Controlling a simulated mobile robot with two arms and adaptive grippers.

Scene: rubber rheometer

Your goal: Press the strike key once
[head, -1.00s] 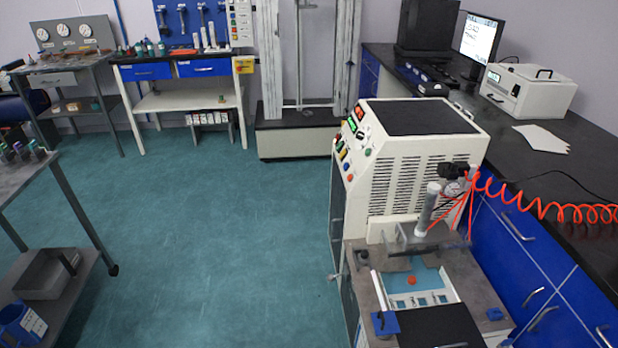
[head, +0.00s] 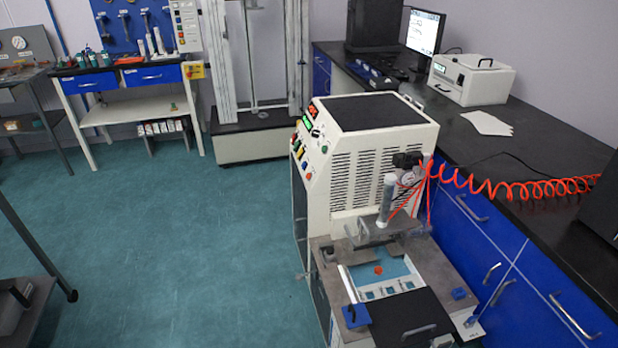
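A white rheometer cabinet (head: 372,150) with a black top stands right of centre. Its sloped left face carries a control panel (head: 304,145) with lit displays and several coloured keys, seen edge-on. A small press with an upright cylinder (head: 387,200) stands at the near side of the cabinet, above a grey bench top (head: 431,262). A small orange-red round piece (head: 378,270) lies on a light blue and white plate under it. I cannot tell which key is the strike key; no label is readable. Neither of my grippers is in view.
A coiled red hose (head: 510,188) runs from the press across the black counter (head: 545,160) above blue drawers. A white instrument (head: 472,80) and a monitor (head: 424,32) stand on that counter. The green floor (head: 190,240) left of the cabinet is clear.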

